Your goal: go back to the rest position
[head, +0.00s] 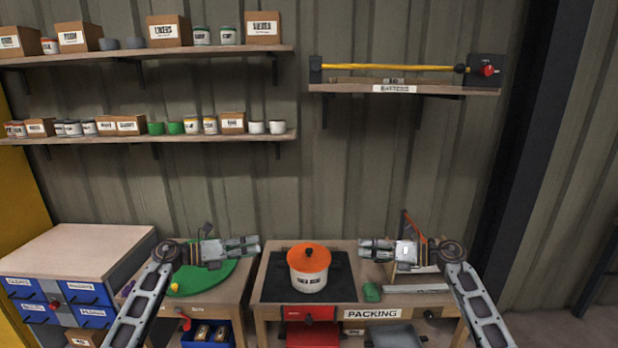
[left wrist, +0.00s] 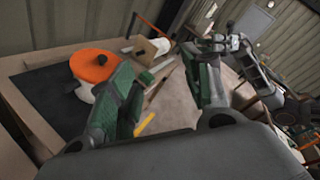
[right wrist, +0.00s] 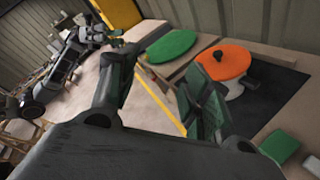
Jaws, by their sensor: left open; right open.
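My left gripper (head: 241,246) is open and empty, held up in front of the bench, left of the pot. Its spread fingers also show in the left wrist view (left wrist: 165,95). My right gripper (head: 377,250) is open and empty, right of the pot, its fingers pointing inward. Its fingers also show in the right wrist view (right wrist: 160,95). Between the two grippers stands a white pot (head: 308,281) with an orange lid (head: 309,257) and dark knob. Neither gripper touches the pot.
The pot stands on a black mat (head: 277,282). A green round board (head: 215,279) lies on the left table. A green block (head: 372,292) lies right of the mat. A drawer cabinet (head: 85,245) stands far left. Shelves (head: 200,136) with cans and boxes hang on the wall.

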